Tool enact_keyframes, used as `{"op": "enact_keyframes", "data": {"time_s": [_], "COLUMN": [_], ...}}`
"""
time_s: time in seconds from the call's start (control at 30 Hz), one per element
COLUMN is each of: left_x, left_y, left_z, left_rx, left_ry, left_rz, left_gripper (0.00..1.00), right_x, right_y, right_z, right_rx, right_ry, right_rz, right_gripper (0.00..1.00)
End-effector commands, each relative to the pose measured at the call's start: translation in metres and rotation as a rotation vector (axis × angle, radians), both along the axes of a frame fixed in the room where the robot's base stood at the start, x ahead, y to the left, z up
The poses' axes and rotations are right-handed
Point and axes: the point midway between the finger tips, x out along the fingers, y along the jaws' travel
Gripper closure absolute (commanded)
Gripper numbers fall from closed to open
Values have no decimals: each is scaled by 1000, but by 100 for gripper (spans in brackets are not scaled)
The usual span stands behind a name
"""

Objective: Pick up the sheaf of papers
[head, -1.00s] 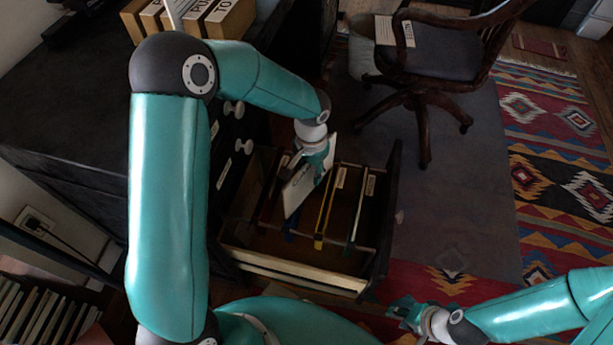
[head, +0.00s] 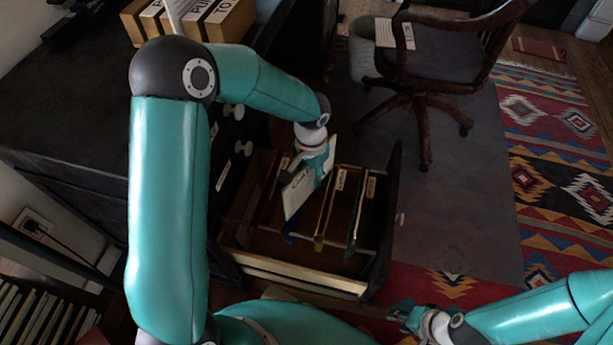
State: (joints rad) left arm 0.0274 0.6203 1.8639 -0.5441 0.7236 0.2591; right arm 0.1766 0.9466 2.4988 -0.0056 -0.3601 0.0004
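A white sheaf of papers (head: 298,194) is tilted over the open file drawer (head: 300,278), with its lower end by the hanging files. My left gripper (head: 318,165) is at the upper right part of the sheaf, with its fingers around it, and appears shut on it. The sheaf's far side is hidden. My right gripper (head: 402,309) is low at the right, away from the drawer and empty. Its fingers are too small to tell whether they are open or shut.
The dark cabinet (head: 70,120) fills the left, with wooden file boxes (head: 225,20) on top. Hanging files with yellow (head: 325,215) and green (head: 356,215) edges stand in the drawer.

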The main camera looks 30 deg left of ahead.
Motion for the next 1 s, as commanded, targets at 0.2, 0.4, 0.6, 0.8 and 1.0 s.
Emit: {"op": "enact_keyframes", "data": {"time_s": [0.2,0.4,0.6,0.8,1.0], "left_x": [0,0,0,0,1], "left_y": [0,0,0,0,0], "left_z": [0,0,0,7,38], "left_rx": [0,0,0,0,0], "left_ry": [0,0,0,0,-4], "left_rz": [0,0,-1,-1,-1], "left_gripper": [91,100,100,100,100], "right_x": [0,0,0,0,0], "right_y": [0,0,0,0,0], "right_z": [0,0,0,7,17], "right_rx": [0,0,0,0,0], "right_ry": [0,0,0,0,0], "right_rz": [0,0,0,0,0], "right_gripper": [64,64,64,64,64]}}
